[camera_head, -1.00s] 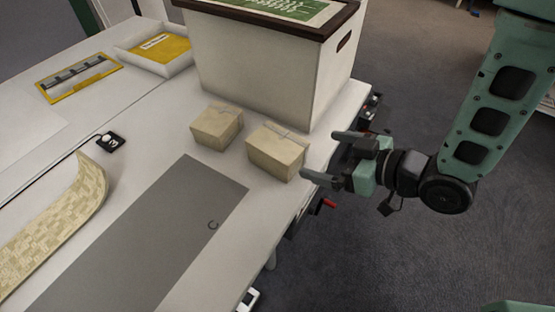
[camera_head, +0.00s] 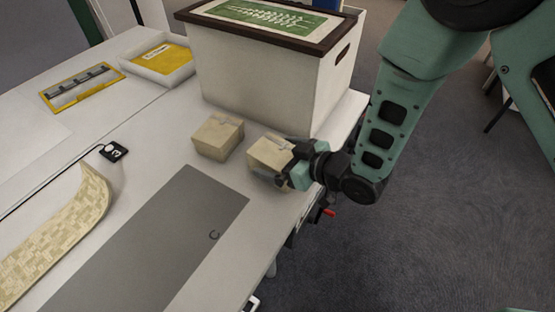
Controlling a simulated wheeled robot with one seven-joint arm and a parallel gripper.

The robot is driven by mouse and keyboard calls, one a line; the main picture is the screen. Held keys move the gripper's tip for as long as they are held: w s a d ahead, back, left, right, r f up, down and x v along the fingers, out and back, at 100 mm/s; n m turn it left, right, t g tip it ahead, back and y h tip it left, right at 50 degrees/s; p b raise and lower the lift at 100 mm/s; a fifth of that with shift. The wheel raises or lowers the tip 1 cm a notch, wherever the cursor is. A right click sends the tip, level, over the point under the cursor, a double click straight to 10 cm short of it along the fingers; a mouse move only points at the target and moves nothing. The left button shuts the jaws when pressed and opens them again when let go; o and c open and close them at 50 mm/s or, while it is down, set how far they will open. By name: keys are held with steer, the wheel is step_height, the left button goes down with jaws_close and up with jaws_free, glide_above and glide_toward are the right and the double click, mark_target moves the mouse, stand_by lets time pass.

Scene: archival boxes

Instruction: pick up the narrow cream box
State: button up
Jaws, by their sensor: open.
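Two small cream boxes stand side by side on the pale table. The left cream box (camera_head: 217,138) looks slightly smaller; I cannot tell for sure which one is the narrow one. My gripper (camera_head: 275,163) is open at the right cream box (camera_head: 268,152), coming from the right. One finger lies along its near side and the other is at its far side, partly hidden. The right box still rests on the table. I cannot tell whether the fingers touch it.
A large white bin (camera_head: 265,80) with a dark rim stands right behind the boxes. A grey mat (camera_head: 150,245) lies in front. A yellow item in a white tray (camera_head: 160,55), a yellow frame (camera_head: 80,88) and a black tag (camera_head: 113,151) are to the left. The table edge is near the right box.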

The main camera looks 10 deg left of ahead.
steer(key=c, duration=1.2)
steer(key=shift+r, duration=0.1)
steer(key=shift+c, duration=0.2)
